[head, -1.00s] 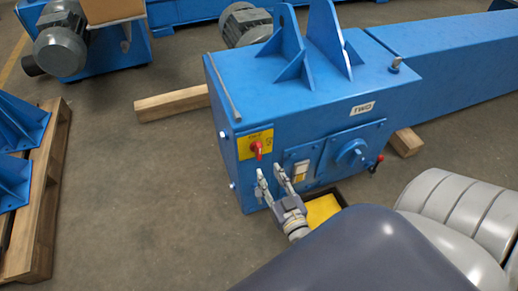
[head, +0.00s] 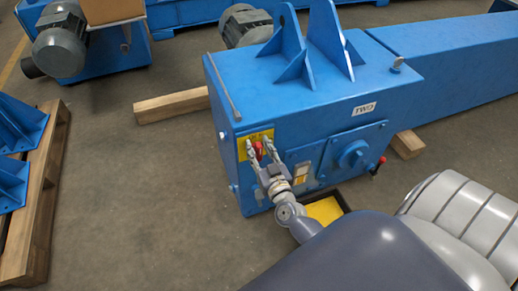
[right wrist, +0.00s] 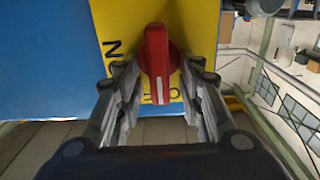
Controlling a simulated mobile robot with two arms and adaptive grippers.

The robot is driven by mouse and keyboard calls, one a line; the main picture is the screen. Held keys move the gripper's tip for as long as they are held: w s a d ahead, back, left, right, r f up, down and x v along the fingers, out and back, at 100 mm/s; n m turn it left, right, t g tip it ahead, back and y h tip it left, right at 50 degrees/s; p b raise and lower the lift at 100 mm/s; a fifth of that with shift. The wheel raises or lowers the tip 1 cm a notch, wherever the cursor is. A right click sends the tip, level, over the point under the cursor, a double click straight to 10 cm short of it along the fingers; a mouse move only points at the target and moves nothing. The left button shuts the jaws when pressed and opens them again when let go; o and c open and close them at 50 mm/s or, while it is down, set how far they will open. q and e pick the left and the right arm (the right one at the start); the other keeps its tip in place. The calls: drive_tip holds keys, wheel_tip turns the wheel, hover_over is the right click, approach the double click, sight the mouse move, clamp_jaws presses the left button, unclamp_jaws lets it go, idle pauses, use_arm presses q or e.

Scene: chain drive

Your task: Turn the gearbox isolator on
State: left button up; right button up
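The gearbox isolator is a red rotary handle (head: 258,150) on a yellow plate (head: 243,150) on the front of the blue gearbox (head: 285,110). In the right wrist view the red handle (right wrist: 157,65) stands in line with the gripper, on the yellow plate (right wrist: 190,25) with partly hidden black lettering. My right gripper (head: 261,148) is open, with one finger on each side of the handle. In the right wrist view a gap shows between the fingers (right wrist: 158,85) and the handle. My left gripper is not in view.
A switch box (head: 301,173) and a blue round knob (head: 353,154) are right of the isolator. A red-tipped lever (head: 381,161) is farther right. A yellow tray (head: 323,209) lies below. A wooden pallet (head: 35,215) with blue brackets stands left; floor between is clear.

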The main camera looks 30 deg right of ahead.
drive_tip(key=shift+c, duration=0.2)
clamp_jaws()
